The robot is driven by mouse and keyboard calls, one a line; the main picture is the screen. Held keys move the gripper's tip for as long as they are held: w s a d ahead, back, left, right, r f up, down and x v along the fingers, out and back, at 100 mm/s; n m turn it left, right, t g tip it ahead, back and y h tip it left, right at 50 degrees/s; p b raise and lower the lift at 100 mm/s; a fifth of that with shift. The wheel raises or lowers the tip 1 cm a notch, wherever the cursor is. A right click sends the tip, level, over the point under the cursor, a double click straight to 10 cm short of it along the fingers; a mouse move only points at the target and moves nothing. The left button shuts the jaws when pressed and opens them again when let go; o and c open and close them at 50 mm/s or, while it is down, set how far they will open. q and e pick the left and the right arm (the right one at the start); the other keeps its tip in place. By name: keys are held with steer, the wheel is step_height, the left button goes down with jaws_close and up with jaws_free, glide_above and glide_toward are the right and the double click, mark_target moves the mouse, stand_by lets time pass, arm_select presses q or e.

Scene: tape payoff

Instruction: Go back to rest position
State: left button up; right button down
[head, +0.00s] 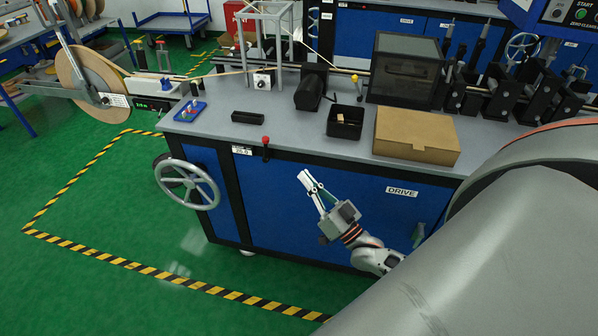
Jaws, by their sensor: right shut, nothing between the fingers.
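My right gripper (309,182) is in front of the blue machine cabinet, below the worktop's front edge. Its fingers are shut with nothing between them and point up and to the left. It appears apart from the red-knobbed lever (265,141) at the worktop edge. My right arm comes in from the lower right, and a large grey link of it covers that corner. My left gripper is not in view.
The worktop (220,128) holds a cardboard box (415,135), a black open bin (345,122) and a small black tray (247,117). A handwheel (187,182) juts from the cabinet's left side. A tape reel (90,80) stands at upper left. Green floor (120,215) is clear.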

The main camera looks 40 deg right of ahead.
steer(key=shift+f, duration=0.1)
steer(key=s+a+f+n+g, duration=0.6)
steer(key=s+a+f+g, duration=0.5)
steer(key=s+a+f, duration=0.5)
steer(key=shift+s+a+f+g, duration=0.25)
steer(key=shift+a+f+g, duration=0.15)
steer(key=shift+a+f, duration=0.25)
